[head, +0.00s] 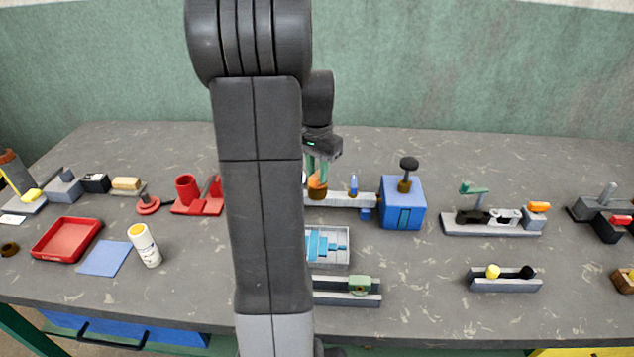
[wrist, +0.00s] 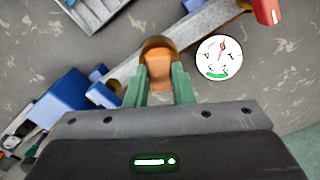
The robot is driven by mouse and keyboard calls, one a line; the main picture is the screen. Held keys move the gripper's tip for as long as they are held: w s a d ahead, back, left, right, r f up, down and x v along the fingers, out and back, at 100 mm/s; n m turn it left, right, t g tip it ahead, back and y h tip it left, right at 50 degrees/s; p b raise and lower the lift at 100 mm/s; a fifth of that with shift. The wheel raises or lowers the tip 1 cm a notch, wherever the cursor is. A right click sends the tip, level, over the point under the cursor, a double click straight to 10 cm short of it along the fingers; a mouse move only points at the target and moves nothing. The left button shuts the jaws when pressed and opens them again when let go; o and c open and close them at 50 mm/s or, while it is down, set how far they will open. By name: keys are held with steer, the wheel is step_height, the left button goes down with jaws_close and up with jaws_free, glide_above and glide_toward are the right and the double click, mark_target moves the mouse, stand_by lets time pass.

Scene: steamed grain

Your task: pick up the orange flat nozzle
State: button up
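The orange flat nozzle (wrist: 160,72) sits upright at a round brown holder (wrist: 158,45) on a pale grey rail (wrist: 208,28). In the head view the nozzle (head: 316,183) shows just below my gripper (head: 319,168), partly hidden. In the wrist view the two green fingers of my gripper (wrist: 160,82) stand on either side of the nozzle, close to its sides. I cannot tell whether they press on it. My arm hides part of the bench in the head view.
A white round gauge (wrist: 219,57) lies close to the right finger. A blue box (head: 402,203) with a black knob stands right of the nozzle, with a small blue bottle (head: 353,185) between. A grey tray (head: 340,262) lies in front. Bare bench extends behind.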

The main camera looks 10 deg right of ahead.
mark_target(317, 175)
jaws_close()
step_height(317, 175, up, 10)
stand_by(0.3)
